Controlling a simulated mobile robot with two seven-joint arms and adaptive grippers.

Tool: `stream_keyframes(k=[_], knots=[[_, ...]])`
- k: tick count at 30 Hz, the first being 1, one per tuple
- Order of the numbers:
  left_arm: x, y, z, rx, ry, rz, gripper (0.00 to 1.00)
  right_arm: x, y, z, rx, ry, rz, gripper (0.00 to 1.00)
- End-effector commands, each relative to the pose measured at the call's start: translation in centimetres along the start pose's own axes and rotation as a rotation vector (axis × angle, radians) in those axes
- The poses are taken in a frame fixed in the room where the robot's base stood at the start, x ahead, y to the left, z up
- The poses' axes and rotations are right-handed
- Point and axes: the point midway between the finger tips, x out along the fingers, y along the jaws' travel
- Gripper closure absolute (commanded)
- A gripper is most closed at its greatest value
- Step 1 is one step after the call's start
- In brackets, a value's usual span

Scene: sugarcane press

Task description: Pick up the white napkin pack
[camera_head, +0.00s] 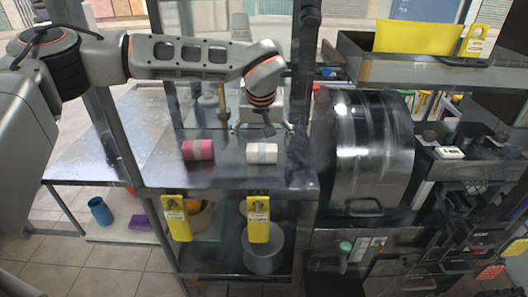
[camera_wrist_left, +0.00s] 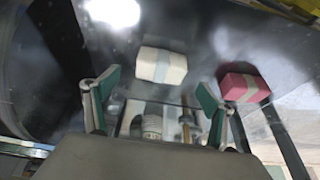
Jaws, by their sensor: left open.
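The white napkin pack (camera_head: 262,153) lies on the metal counter, with a pale band around its middle. In the left wrist view the white napkin pack (camera_wrist_left: 161,66) is ahead of the fingertips, roughly between them and apart from them. My left gripper (camera_head: 262,128) is above and behind the pack in the head view, pointing down. In the left wrist view my left gripper (camera_wrist_left: 158,85) has its green-padded fingers spread wide with nothing between them. My right gripper is not in view.
A pink napkin pack (camera_head: 198,150) lies left of the white one; it also shows in the wrist view (camera_wrist_left: 243,84). A shiny metal drum (camera_head: 372,145) stands right of the counter (camera_head: 228,177). Yellow tags (camera_head: 258,219) hang at the counter's front.

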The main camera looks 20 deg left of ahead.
Motion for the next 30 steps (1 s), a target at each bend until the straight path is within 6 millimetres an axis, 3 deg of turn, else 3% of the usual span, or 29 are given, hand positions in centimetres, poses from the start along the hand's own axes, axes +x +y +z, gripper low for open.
stream_keyframes(k=[13,23,28,30], knots=[[5.6,-0.1,0.0,-0.001,-0.004,0.002,0.17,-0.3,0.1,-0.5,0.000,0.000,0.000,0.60],[6.4,-0.1,0.0,-0.001,-0.003,0.003,0.17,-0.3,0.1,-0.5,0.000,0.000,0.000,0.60],[6.4,-0.1,0.0,-0.001,-0.003,0.003,0.56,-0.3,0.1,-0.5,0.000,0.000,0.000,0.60],[6.4,-0.1,0.0,-0.001,-0.003,0.003,0.60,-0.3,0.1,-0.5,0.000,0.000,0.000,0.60]])
